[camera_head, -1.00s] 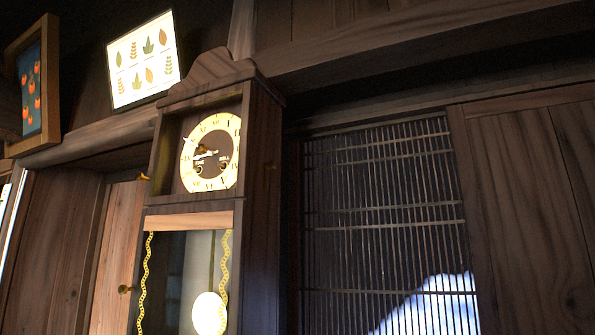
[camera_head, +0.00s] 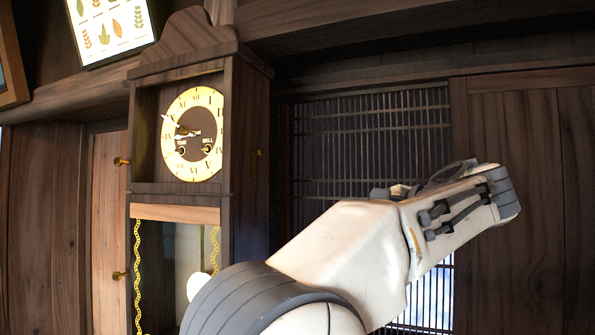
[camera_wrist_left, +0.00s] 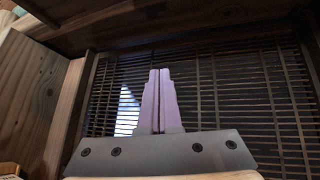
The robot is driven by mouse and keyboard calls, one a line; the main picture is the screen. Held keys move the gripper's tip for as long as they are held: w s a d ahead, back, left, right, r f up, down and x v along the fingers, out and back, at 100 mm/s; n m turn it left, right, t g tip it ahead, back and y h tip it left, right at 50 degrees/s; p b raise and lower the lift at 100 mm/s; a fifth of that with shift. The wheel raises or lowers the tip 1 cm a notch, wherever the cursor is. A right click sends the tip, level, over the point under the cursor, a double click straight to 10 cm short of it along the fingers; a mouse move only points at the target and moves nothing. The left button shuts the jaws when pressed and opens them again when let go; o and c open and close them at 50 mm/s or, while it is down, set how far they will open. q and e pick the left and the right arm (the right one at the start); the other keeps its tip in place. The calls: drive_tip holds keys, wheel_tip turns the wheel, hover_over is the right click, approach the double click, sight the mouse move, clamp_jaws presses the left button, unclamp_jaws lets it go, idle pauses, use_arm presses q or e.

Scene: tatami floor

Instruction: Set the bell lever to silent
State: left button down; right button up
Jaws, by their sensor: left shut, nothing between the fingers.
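The tall wooden clock (camera_head: 245,135) stands left of centre in the head view. Its cream and gold dial (camera_head: 175,150) carries a winding hole marked BELL (camera_head: 208,149) at lower right. A small brass fitting (camera_head: 258,153) sits on the right side of the case, and a brass knob (camera_head: 121,161) shows at its left edge. I cannot tell which fitting is the bell lever. In the left wrist view my left gripper (camera_wrist_left: 159,73) is shut and empty, in front of a lattice. The clock's dial is not seen there. My right gripper is not in view.
A dark slatted lattice (camera_head: 345,145) fills the wall right of the clock, with wooden panels (camera_head: 535,150) beyond. My white arm crosses in front of the lattice. A leaf picture (camera_head: 112,25) hangs at upper left. The pendulum (camera_head: 198,286) is partly hidden by my arm.

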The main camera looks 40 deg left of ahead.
use_arm(q)
drive_tip(key=s+a+r+n+g+y+p, duration=0.1)
drive_tip(key=s+a+r+n+g+y, duration=0.1)
drive_tip(key=r, duration=0.4)
drive_tip(key=s+a+r+n+g+y, duration=0.2)
drive_tip(key=r+n, duration=0.1)
drive_tip(key=r, duration=0.4)
drive_tip(key=shift+s+a+p, duration=0.3)
drive_tip(key=shift+p, duration=0.05)
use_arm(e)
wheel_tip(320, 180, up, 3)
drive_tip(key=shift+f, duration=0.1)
use_arm(q)
drive_tip(key=s+a+p, duration=0.3)
drive_tip(key=a, duration=0.6)
drive_tip(key=shift+p, duration=0.4)
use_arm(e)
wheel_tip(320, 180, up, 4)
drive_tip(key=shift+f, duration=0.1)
use_arm(q)
drive_tip(key=shift+w, duration=0.1)
